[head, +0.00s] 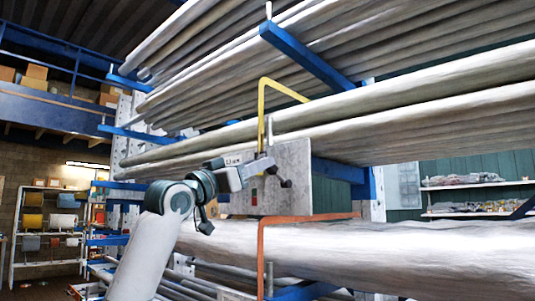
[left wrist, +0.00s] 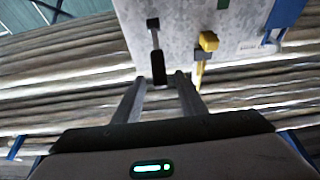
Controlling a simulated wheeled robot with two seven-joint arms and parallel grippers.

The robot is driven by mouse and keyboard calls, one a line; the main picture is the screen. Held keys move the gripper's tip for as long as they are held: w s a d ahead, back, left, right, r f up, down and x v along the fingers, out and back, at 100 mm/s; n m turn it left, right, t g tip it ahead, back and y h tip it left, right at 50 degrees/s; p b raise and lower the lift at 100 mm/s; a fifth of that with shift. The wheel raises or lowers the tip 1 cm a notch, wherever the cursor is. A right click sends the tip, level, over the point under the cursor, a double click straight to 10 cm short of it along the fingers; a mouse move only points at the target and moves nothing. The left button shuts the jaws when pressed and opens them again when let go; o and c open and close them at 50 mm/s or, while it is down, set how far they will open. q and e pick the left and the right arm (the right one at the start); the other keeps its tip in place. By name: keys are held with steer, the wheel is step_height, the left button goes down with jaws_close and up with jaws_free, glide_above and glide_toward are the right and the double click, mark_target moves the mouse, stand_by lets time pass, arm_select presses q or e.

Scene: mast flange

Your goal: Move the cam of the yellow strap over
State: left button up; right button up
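The yellow strap (head: 261,115) hangs down over the pipe bundle to a grey metal plate (head: 297,160) in the head view. In the left wrist view, the plate (left wrist: 185,25) fills the top. A yellow block (left wrist: 208,42), perhaps the cam, sits on it above the yellow strap (left wrist: 199,74). Left of the block, a black-handled lever (left wrist: 157,65) hangs down from the plate. My left gripper (left wrist: 160,77) is open, its fingertips on either side of the lever's lower end, with no clear contact. In the head view, my left gripper (head: 262,165) is at the plate's left part.
An orange strap (head: 262,255) runs around the large lower pipe (head: 400,250). Blue rack arms (head: 305,58) and long pipes lie above and behind the plate. Shelves (head: 478,195) stand at the far right. Open space lies left of my arm.

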mark_target(274, 172)
arm_select(q)
steer(key=shift+p+x, duration=0.75)
steer(key=shift+x, duration=1.75)
jaws_close()
